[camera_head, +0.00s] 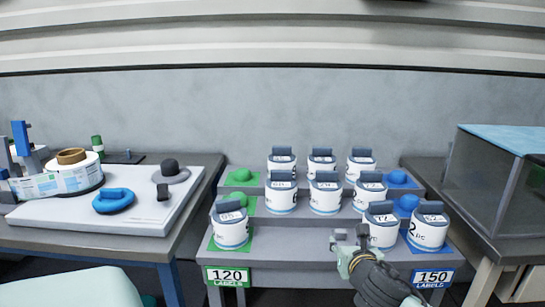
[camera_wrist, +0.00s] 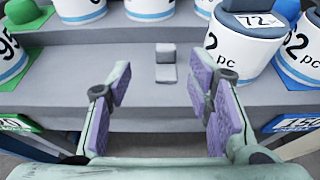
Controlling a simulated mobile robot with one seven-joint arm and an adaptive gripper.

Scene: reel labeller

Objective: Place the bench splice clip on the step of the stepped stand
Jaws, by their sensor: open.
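A small grey clip (camera_wrist: 166,66) with two blocky parts rests on the stepped stand (camera_wrist: 135,112) in the wrist view, near the front step. My gripper (camera_wrist: 164,84) is open, its purple-padded fingers apart to the left and right of the clip without visible contact. In the head view my gripper (camera_head: 350,240) is at the front of the stepped stand (camera_head: 285,251), left of a white canister, and I cannot make out the grey clip there. A small dark block (camera_head: 163,192) lies on the left bench's white board; I cannot tell whether it is another clip.
White canisters (camera_head: 325,197) stand in rows on the stand; one canister (camera_wrist: 244,45) is close to my right finger. Green (camera_head: 241,176) and blue (camera_head: 397,178) knobbed pieces sit at its sides. A glass case (camera_head: 495,180) is at right.

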